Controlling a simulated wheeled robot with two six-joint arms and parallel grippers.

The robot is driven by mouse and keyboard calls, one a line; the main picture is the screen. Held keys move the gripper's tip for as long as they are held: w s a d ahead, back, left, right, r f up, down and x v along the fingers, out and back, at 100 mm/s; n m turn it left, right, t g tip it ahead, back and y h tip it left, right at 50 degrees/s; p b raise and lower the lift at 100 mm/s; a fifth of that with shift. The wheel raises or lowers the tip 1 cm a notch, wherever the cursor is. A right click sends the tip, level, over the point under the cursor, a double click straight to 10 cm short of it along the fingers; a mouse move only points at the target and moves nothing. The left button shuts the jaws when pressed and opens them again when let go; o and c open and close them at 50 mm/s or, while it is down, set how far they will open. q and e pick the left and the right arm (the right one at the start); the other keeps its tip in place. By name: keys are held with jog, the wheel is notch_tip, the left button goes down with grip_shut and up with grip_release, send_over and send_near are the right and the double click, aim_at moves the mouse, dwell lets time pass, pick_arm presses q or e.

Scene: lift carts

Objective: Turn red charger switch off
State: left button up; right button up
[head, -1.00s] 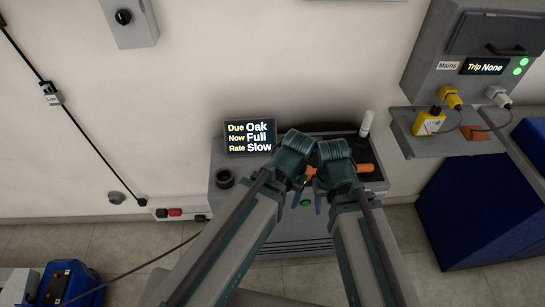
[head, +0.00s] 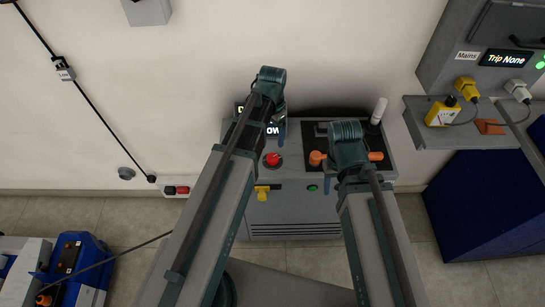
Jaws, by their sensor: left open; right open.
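A grey charger cabinet (head: 297,224) stands against the wall. A round red knob (head: 272,159) is on its top, between my arms, and a green button (head: 312,188) is on its front. A pale wall strip with small red blocks (head: 176,190) sits low on the wall, left of the cabinet. I cannot tell which red part is the charger switch. My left gripper (head: 270,100) is open over the cabinet's back left, in front of its display. The arms' ends hide the fingertips; contact cannot be told.
A white cylinder (head: 378,110) stands at the cabinet's back right. A yellow tag-like part (head: 262,192) is on its front. A grey shelf (head: 420,128) with a yellow device (head: 441,112) and a blue block (head: 480,205) are at right. A blue machine (head: 75,255) with a cable is at lower left.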

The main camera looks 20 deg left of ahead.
aim_at(273, 157)
pick_arm(q)
notch_tip(273, 157, down, 12)
jog(key=b, duration=1.1)
jog(key=shift+f+b, duration=0.15)
jog(key=shift+b, duration=0.15)
jog(key=shift+c, duration=0.2)
jog(key=c, duration=1.3)
jog(key=shift+c, duration=0.2)
jog(key=shift+n, duration=0.3)
jog(key=n, duration=1.1)
jog(key=shift+n, duration=0.3)
